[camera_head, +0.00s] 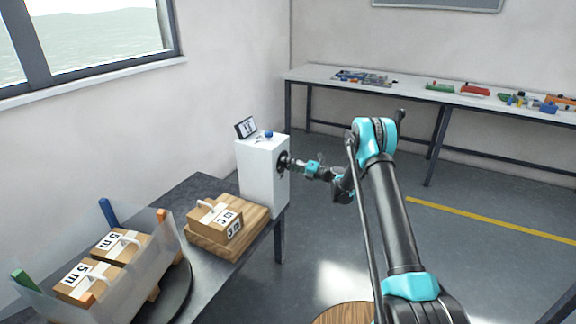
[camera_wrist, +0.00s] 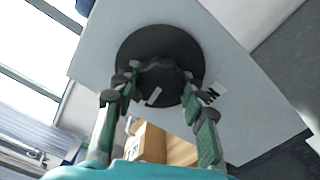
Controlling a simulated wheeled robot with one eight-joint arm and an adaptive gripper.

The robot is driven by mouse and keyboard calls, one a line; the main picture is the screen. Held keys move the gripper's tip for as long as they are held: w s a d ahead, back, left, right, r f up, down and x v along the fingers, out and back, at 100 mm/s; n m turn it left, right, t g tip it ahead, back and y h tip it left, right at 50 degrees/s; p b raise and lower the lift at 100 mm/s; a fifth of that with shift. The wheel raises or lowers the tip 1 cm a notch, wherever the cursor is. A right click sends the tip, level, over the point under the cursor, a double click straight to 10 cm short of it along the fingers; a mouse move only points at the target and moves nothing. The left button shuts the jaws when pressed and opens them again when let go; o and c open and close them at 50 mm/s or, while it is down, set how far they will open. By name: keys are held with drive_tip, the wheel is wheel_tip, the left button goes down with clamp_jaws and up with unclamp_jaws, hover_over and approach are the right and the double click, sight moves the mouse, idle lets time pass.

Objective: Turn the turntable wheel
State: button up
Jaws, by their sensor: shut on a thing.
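The black wheel (camera_head: 282,162) is mounted on the right side of a white box (camera_head: 262,178) at the table's corner. In the wrist view the wheel (camera_wrist: 146,45) is a dark disc on the pale panel, with a raised dark part at its middle and a small white mark. My gripper (camera_head: 297,164) reaches it from the right. In the wrist view my gripper (camera_wrist: 160,84) has its fingers on either side of the raised part and is shut on it. The exact contact is hard to make out against the dark wheel.
A dark turntable disc (camera_head: 178,292) carries a clear-walled holder with labelled cartons (camera_head: 121,246). Another carton (camera_head: 214,222) sits on a wooden block (camera_head: 257,219) beside the white box. A long bench (camera_head: 400,92) with small parts stands behind. Floor right of my arm is clear.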

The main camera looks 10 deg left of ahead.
drive_tip(key=shift+m, duration=1.5)
drive_tip(key=o, duration=1.2)
drive_tip(key=shift+d, duration=0.1)
drive_tip(key=v, duration=1.1)
drive_tip(key=shift+s+d, duration=0.2)
drive_tip(key=shift+d, duration=0.15)
